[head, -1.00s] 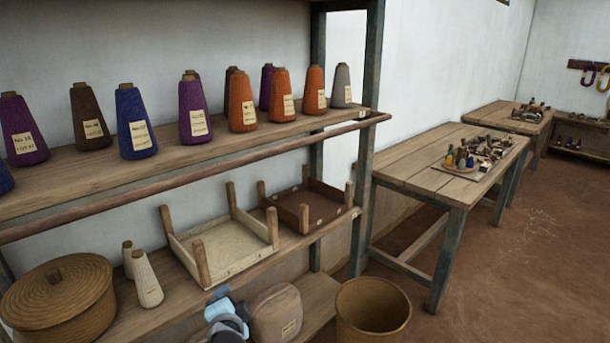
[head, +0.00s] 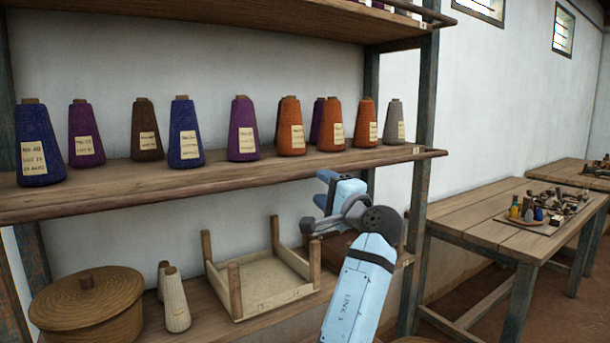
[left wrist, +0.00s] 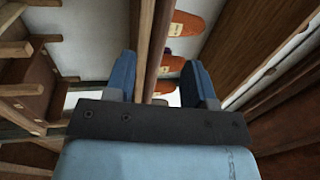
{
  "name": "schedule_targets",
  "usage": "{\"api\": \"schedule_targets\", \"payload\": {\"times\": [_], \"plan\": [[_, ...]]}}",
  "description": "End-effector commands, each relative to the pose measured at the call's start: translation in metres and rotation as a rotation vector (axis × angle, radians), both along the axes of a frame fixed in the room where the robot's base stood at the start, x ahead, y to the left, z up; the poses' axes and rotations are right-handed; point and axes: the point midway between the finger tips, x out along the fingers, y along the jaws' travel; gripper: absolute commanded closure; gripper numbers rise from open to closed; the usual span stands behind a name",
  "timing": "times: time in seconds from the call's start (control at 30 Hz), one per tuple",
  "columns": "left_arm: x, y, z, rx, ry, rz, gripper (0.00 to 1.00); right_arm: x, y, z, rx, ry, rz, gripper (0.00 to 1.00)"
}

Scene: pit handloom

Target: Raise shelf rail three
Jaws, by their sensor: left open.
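A long wooden rail (head: 200,189) runs along the front edge of the middle shelf (head: 110,178), which holds the yarn cones. My left gripper (head: 335,178) is at the rail, toward its right end, with the blue arm rising from below. In the left wrist view the rail (left wrist: 155,50) passes between the two blue fingers of my left gripper (left wrist: 160,75). The fingers are open with a gap on both sides of the rail. How deep the rail sits between them is hard to tell. My right gripper is not in view.
Several yarn cones (head: 242,130) stand on the middle shelf behind the rail. Below are a lidded basket (head: 85,310), white cones (head: 175,300) and a wooden tray frame (head: 262,285). A shelf post (head: 418,200) and worktable (head: 480,215) stand to the right.

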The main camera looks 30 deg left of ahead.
Motion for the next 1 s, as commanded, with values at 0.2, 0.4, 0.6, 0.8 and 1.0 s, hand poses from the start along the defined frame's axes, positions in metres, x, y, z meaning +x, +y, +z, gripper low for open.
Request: {"api": "schedule_targets", "payload": {"times": [0.2,0.4,0.6,0.8,1.0], "plan": [[0.017,0.045,0.01,0.0,0.0,0.002,0.5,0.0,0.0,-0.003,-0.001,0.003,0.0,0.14],[0.031,0.074,0.016,0.001,0.0,0.0,0.5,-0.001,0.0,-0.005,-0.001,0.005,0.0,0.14],[0.036,0.088,0.018,-0.001,0.001,-0.001,0.5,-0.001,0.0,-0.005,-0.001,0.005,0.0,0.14],[0.037,0.089,0.018,-0.001,0.001,-0.002,0.5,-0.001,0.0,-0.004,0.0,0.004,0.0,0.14],[0.037,0.089,0.018,-0.001,0.0,-0.002,0.73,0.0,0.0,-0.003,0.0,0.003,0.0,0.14]]}}
